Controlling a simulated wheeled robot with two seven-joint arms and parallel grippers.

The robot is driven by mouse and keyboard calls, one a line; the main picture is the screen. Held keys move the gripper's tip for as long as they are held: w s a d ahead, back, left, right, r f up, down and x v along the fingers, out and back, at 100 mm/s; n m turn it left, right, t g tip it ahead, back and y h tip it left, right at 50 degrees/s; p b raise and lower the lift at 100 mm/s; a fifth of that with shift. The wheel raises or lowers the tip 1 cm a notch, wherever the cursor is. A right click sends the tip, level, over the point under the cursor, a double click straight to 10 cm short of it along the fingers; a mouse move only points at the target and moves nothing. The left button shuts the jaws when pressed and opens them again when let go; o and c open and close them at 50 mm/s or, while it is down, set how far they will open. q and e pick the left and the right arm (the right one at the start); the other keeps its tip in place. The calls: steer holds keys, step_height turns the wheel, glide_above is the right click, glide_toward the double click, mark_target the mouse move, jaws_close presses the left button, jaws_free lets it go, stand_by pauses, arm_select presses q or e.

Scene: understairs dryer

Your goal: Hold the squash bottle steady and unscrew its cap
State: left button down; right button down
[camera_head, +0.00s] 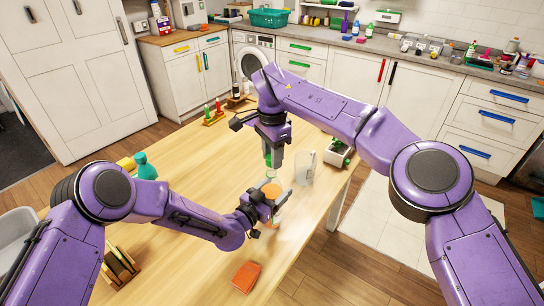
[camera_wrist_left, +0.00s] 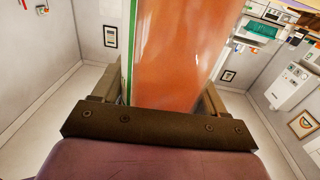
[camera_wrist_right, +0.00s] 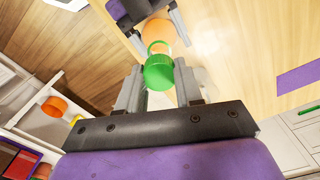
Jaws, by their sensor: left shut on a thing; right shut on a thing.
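The squash bottle (camera_head: 271,189) stands over the wooden table with orange liquid inside. My left gripper (camera_head: 266,199) is shut around its body. The orange body fills the middle of the left wrist view (camera_wrist_left: 172,55), between the two fingers, with a green strip along one edge. The green cap (camera_wrist_right: 159,73) is between the fingertips of my right gripper (camera_wrist_right: 160,88), which is shut on it. In the head view the cap (camera_head: 268,160) is above the orange part, with a clear section between them.
A clear jug (camera_head: 305,168) stands just right of the bottle, close to my right gripper. An orange-red block (camera_head: 246,277) lies at the front. The table's left middle is largely clear.

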step_height(320, 180, up, 3)
steer(key=shift+r, duration=0.15)
arm_select(q)
jaws_free()
